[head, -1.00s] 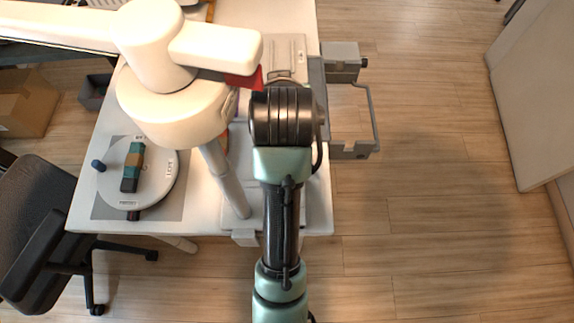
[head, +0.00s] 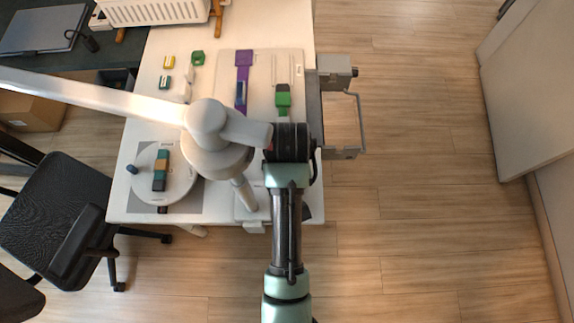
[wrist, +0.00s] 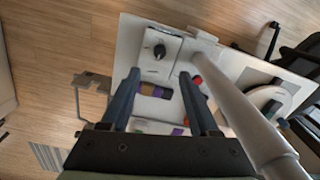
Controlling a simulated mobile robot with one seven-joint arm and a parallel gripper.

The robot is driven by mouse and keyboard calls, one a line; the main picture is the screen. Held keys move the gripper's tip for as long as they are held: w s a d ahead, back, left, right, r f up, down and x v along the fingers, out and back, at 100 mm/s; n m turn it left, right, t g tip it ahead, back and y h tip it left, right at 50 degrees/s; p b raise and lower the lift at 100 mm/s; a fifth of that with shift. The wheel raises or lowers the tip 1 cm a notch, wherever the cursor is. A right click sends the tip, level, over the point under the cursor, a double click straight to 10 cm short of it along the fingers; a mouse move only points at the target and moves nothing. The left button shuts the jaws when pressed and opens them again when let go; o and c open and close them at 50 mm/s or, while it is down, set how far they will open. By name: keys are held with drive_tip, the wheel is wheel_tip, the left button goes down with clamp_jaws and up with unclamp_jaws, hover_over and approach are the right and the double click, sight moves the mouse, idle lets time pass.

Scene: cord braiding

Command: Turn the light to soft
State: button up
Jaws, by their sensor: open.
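A black knob (wrist: 160,51) stands on a white panel (wrist: 146,68) at the table's edge in the wrist view. My gripper (wrist: 159,75) is open and empty, with its two dark fingertips just short of the knob in the picture; their height above the panel is unclear. A white lamp (head: 207,118) with a long arm and round head hangs over the table in the head view. Its post (wrist: 238,105) also crosses the right of the wrist view. In the head view, my arm and the lamp hide the knob and my gripper.
A pale board (head: 265,58) with purple (head: 243,58) and green (head: 283,97) clips lies behind the lamp. A round white disc (head: 183,180) with a striped block (head: 160,170) is at left. A metal frame (head: 360,120) juts off the table's right side. Open floor lies right.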

wheel_tip(320, 180, down, 11)
drive_tip(key=shift+f, duration=0.15)
idle(0.4)
clamp_jaws()
